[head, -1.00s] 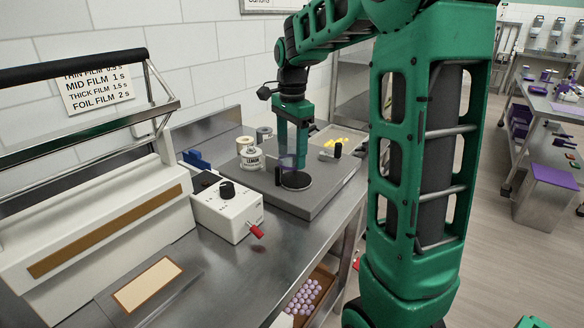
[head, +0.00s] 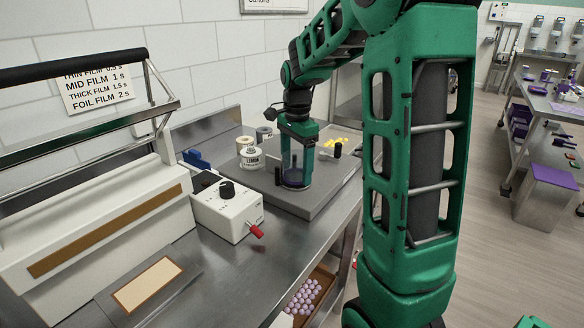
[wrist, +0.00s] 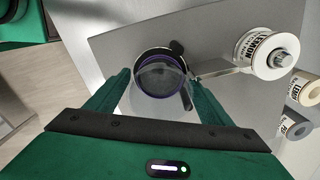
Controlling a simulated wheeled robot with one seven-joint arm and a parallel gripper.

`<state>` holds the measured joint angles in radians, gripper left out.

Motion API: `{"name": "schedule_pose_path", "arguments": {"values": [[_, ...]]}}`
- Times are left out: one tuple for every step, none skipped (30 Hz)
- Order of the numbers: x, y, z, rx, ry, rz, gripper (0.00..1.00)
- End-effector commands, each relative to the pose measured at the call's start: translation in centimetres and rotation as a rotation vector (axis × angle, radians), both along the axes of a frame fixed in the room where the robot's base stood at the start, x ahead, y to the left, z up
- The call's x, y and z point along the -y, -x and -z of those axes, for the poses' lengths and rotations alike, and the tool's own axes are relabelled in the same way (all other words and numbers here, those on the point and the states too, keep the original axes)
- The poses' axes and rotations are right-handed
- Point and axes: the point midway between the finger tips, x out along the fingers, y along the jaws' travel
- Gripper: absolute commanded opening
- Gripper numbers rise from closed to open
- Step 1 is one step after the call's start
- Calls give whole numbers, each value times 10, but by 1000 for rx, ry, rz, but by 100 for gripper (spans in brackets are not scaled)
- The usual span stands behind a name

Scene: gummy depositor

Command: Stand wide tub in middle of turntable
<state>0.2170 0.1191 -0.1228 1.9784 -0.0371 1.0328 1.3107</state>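The wide tub (head: 294,175) is clear with a bluish-purple base ring. It stands upright, low over the dark round turntable (head: 296,187) on the grey platform. In the wrist view the tub (wrist: 160,78) sits between the two green fingers, which appear to touch its sides. My gripper (head: 297,160) points straight down and is shut on the tub. In the wrist view the tub covers most of the turntable, with a dark edge showing past its far side. I cannot tell whether the tub's base touches the turntable.
The lemon film roll (wrist: 262,52) stands on the platform (head: 330,195) close by, with other rolls behind. A small black post (head: 338,150) is right of the gripper. A white control box (head: 228,212) with a red-tipped lever is in front. Yellow pieces lie at the back.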

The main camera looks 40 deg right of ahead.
Motion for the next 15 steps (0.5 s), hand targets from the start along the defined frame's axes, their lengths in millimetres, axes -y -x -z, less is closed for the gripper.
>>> {"name": "schedule_pose_path", "arguments": {"values": [[0,0,0,0,0,0,80],[0,0,0,0,0,0,80],[0,0,0,0,0,0,80],[0,0,0,0,0,0,80],[0,0,0,0,0,0,80],[0,0,0,0,0,-1,80],[-1,0,0,0,0,-1,80],[-1,0,0,0,0,-1,80],[-1,0,-1,0,0,-1,80],[-1,0,-2,0,0,-1,80],[-1,0,-3,0,0,-1,80],[-1,0,-6,1,0,-2,80],[-1,-1,-9,1,0,-2,80],[-1,-1,-12,2,0,-2,80],[-1,-1,-18,4,1,-2,80]]}}
